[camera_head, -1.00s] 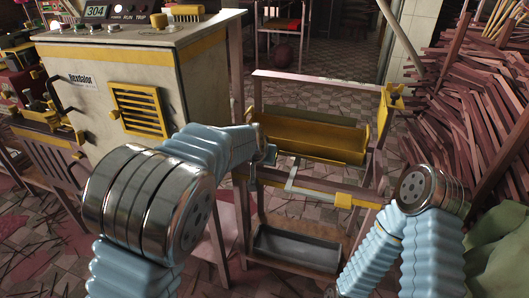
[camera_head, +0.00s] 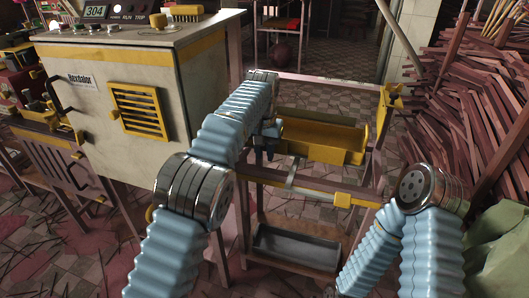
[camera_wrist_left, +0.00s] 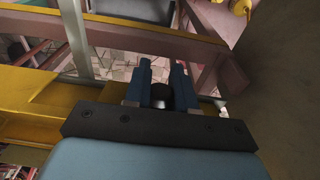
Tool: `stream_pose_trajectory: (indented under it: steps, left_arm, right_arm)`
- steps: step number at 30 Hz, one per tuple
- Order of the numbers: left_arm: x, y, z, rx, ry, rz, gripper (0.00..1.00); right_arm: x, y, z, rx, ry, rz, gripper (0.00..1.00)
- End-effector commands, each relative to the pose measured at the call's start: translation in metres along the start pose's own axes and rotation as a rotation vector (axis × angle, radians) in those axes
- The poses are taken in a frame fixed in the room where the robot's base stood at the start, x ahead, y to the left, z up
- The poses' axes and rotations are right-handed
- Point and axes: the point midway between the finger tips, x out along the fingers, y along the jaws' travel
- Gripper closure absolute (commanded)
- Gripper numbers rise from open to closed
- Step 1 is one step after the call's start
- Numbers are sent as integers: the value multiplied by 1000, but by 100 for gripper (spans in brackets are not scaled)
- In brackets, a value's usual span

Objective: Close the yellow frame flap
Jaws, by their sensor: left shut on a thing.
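The yellow trough-shaped flap (camera_head: 325,143) sits in the pink wooden frame (camera_head: 243,215), right of my left gripper; my arm hides its left end. My left gripper (camera_head: 269,143) is at the flap's left end. In the left wrist view its blue fingers (camera_wrist_left: 161,84) are close together on a small dark round knob (camera_wrist_left: 161,97). What the knob belongs to is hard to tell. A yellow part (camera_wrist_left: 30,105) lies to the left of the fingers. My right arm shows at the lower right, but its gripper is out of view.
A beige machine cabinet (camera_head: 85,75) with a yellow vent stands left of my left arm. A yellow bar (camera_head: 315,194) and a grey metal tray (camera_head: 297,247) are lower in the frame. Stacked dark red sticks (camera_head: 460,110) fill the right side.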

Motion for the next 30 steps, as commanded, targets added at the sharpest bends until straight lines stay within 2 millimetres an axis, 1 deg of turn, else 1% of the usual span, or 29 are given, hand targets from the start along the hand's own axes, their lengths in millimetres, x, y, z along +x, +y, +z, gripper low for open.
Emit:
stream_pose_trajectory:
  steps: [14,15,19,27,30]
  left_arm:
    - [1,-1,0,-1,-12,-1,100]
    - [1,-1,0,-1,-12,-1,71]
    - [1,-1,0,0,-12,-1,51]
    - [0,0,0,0,-11,0,50]
    - [-7,-2,2,0,-9,1,50]
  right_arm:
    - [0,0,0,0,0,0,57]
    - [0,0,0,0,0,0,57]
    - [0,0,0,0,0,0,57]
    - [0,0,0,0,0,0,57]
    - [0,0,0,0,0,0,57]
